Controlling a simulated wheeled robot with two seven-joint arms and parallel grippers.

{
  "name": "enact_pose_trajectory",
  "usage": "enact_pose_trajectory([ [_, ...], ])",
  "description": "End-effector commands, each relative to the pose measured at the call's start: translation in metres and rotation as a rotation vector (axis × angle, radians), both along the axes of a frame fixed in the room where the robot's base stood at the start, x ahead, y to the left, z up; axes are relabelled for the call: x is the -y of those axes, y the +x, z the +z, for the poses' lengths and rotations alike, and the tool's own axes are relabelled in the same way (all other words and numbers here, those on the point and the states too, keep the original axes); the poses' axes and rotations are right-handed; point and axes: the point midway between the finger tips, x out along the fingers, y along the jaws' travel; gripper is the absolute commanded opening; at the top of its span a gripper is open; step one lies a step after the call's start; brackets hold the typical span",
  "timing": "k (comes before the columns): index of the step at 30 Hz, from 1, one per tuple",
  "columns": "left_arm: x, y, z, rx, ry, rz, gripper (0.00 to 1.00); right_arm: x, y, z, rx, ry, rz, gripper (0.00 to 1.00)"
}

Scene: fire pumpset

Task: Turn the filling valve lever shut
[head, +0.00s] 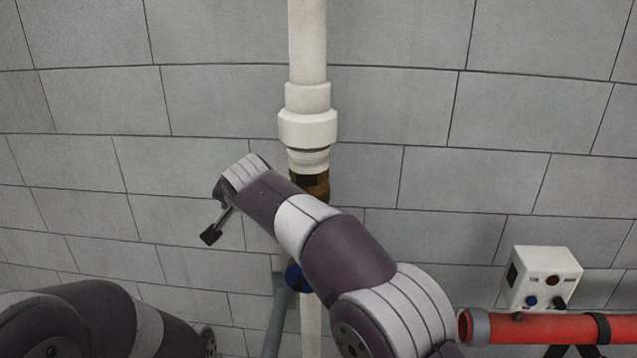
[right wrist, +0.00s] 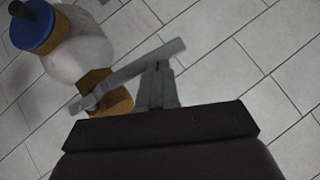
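The filling valve's grey lever (right wrist: 135,75) crosses the right wrist view at a slant, fixed at its lower left end to a brass valve body (right wrist: 103,98). In the head view a brass fitting (head: 316,187) shows on the white pipe; the lever is hidden there, perhaps behind my right arm. My right gripper (right wrist: 158,66) has its fingers together, tips at the lever's lower side near its free end; I cannot tell if they touch. It also shows in the head view (head: 211,235), left of the pipe. My left arm is at the lower left; its fingertips are not visible.
The white pipe (head: 308,45) runs up a grey block wall (head: 400,100). A blue part (head: 294,277) sits below the brass fitting. At the right are a white control box (head: 542,278) and a red pipe (head: 545,328). Tiled floor (right wrist: 270,40) lies below.

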Motion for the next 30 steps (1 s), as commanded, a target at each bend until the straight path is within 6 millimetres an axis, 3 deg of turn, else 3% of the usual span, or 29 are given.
enact_pose_trajectory([
  [12, 0.000, 0.000, -0.015, 0.000, 0.000, 0.000, 0.43, -0.007, 0.000, -0.017, -0.001, 0.001, 0.001, 0.00],
  [27, 0.000, 0.000, -0.015, 0.000, 0.000, 0.000, 0.43, -0.007, 0.000, -0.017, 0.000, 0.002, 0.001, 0.00],
  [30, 0.000, 0.000, -0.010, 0.000, 0.000, 0.000, 0.43, -0.005, 0.001, -0.009, 0.002, 0.002, 0.000, 0.00],
])
